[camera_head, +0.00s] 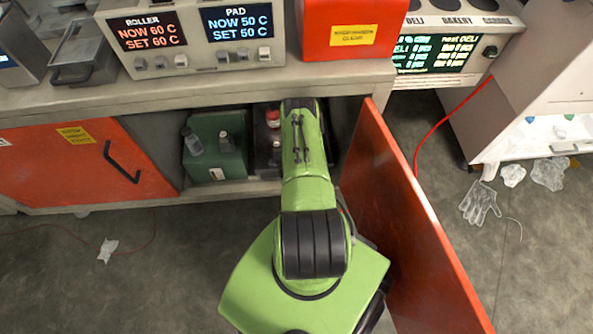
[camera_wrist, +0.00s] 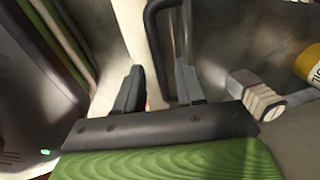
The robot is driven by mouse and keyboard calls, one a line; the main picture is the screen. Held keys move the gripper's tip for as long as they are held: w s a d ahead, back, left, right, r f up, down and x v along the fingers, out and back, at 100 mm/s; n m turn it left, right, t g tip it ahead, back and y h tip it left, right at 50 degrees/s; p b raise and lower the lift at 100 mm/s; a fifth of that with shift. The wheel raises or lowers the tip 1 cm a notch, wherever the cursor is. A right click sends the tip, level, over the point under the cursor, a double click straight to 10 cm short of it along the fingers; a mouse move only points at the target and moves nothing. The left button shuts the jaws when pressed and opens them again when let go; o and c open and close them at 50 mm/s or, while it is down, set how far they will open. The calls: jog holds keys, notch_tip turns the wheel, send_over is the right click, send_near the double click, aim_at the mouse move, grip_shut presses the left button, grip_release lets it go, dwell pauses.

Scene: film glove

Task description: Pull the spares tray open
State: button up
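My gripper (camera_wrist: 160,85) shows in the wrist view with its two dark fingers apart. A black bar handle (camera_wrist: 151,28) shows just beyond and partly between the fingertips; I cannot tell whether they touch it. I cannot tell for sure that this handle belongs to the spares tray. In the head view my green arm reaches into the open cabinet, and its end and gripper are hidden there. A dark tray-like shape (camera_head: 263,150) with small jars, one red-capped (camera_head: 273,118), lies beside my arm, partly covered by it.
The open red cabinet door (camera_head: 400,215) stands close to the right of my arm. A green box (camera_head: 215,147) with bottles is on its left. In the wrist view a pale ribbed part (camera_wrist: 262,97) and a yellow cylinder (camera_wrist: 310,66) are at right.

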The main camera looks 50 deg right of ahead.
jog(key=shift+c, duration=0.5)
grip_shut()
jog(key=shift+s+a, duration=0.1)
